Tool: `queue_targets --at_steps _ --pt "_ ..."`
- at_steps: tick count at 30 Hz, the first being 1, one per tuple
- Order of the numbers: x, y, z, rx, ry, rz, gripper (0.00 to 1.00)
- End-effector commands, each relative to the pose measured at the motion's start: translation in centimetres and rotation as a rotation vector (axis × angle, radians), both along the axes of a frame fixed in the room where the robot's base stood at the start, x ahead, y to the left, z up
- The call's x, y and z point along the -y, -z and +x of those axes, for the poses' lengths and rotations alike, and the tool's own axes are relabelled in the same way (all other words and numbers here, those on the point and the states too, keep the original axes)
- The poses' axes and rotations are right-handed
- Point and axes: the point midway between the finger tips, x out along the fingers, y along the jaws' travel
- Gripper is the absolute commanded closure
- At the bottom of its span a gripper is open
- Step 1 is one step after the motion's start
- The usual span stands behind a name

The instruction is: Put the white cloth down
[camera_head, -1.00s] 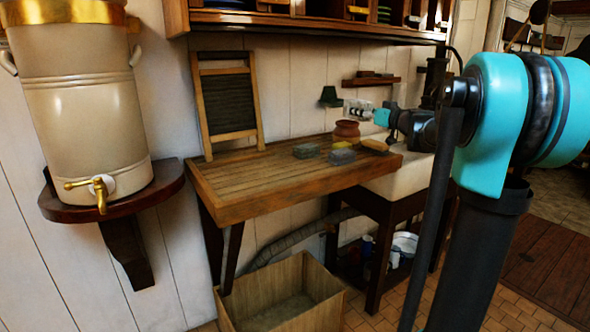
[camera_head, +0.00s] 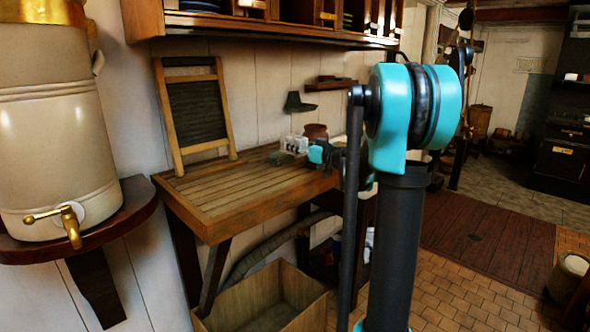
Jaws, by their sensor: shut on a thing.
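My gripper (camera_head: 290,144) is small and far off in the head view, above the right part of the slatted wooden counter (camera_head: 235,184). It points left, with a teal wrist part behind it. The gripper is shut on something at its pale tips. The white cloth cannot be made out clearly; the pale patch at the jaws is too small to separate cloth from fingers. My own arm hides the right end of the counter and what lies beyond it.
A washboard (camera_head: 199,112) leans on the wall at the counter's back left. A reddish pot (camera_head: 316,131) and a greyish block (camera_head: 278,157) are near the gripper. A wooden crate (camera_head: 215,321) stands below. A large urn (camera_head: 50,150) is at left. The counter's left half is clear.

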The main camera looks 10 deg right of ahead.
Motion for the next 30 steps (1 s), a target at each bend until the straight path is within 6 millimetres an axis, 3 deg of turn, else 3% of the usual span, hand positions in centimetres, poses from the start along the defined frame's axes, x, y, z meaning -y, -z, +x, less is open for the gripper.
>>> queue_targets --at_steps 3,6,11,18,30 --pt "0.0 2.7 0.0 0.000 0.000 0.000 0.84" --pt "0.0 4.1 0.0 0.000 0.000 0.000 0.84" --pt "0.0 5.2 0.0 0.000 0.000 0.000 0.84" --pt "0.0 8.2 0.0 0.000 0.000 0.000 0.84" --pt "0.0 8.9 0.0 0.000 0.000 0.000 0.84"
